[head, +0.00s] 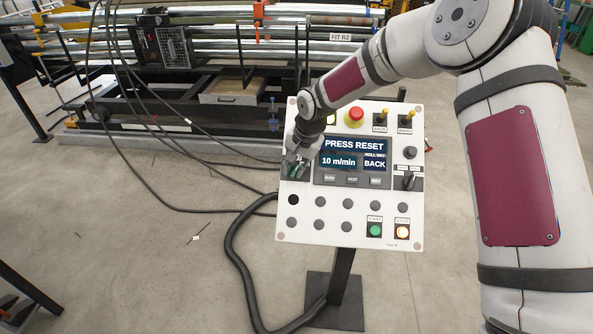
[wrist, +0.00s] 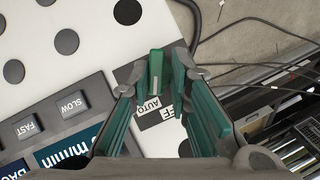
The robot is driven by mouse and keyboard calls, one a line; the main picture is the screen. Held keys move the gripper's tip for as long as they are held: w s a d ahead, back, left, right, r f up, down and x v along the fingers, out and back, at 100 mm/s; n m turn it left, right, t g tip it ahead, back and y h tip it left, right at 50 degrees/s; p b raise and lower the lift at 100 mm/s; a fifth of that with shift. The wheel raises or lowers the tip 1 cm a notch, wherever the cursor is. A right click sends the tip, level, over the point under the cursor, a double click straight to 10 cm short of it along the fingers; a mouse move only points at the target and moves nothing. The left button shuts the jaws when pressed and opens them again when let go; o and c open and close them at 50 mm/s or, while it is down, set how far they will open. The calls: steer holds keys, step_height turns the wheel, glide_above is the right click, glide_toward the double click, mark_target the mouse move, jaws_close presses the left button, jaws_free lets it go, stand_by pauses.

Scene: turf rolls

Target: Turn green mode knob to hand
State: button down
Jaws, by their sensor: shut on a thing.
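The green mode knob (wrist: 155,72) shows in the wrist view as an upright green bar between the fingertips of my gripper (wrist: 156,74). The fingers have green inner pads and are shut on the knob. Labels reading AUTO and part of OFF show just below it; a HAND label cannot be made out. In the head view my gripper (head: 296,166) is at the left edge of the white control panel (head: 335,225), beside the display. It hides the knob there, and I cannot tell which position the knob points to.
The display (head: 352,155) reads PRESS RESET, 10 m/min and BACK. A red stop button (head: 354,117), a black selector (head: 409,181), a green START button (head: 375,230) and a lit STOP button (head: 402,232) share the panel. A thick black cable (head: 235,265) hangs at the left.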

steer(key=n+h+b, duration=0.1)
steer(key=f+n+h+b, duration=0.1)
steer(key=n+b, duration=0.1)
steer(key=n+h+b, duration=0.1)
steer(key=n+b, duration=0.1)
steer(key=n, duration=0.1)
steer(key=shift+h, duration=0.4)
steer(key=n+h+b, duration=0.1)
steer(key=n, duration=0.1)
steer(key=shift+s+n+h+b, duration=0.1)
steer(key=shift+n+h+b, duration=0.25)
steer(key=shift+n+h, duration=0.05)
steer(key=shift+n+t+h+b, duration=0.35)
steer(key=shift+n+h, duration=0.25)
steer(key=shift+n, duration=0.7)
steer(key=shift+r, duration=0.1)
steer(key=c, duration=1.6)
jaws_free()
steer(key=shift+c, duration=0.2)
steer(key=shift+a+r, duration=0.2)
steer(key=shift+a, duration=0.1)
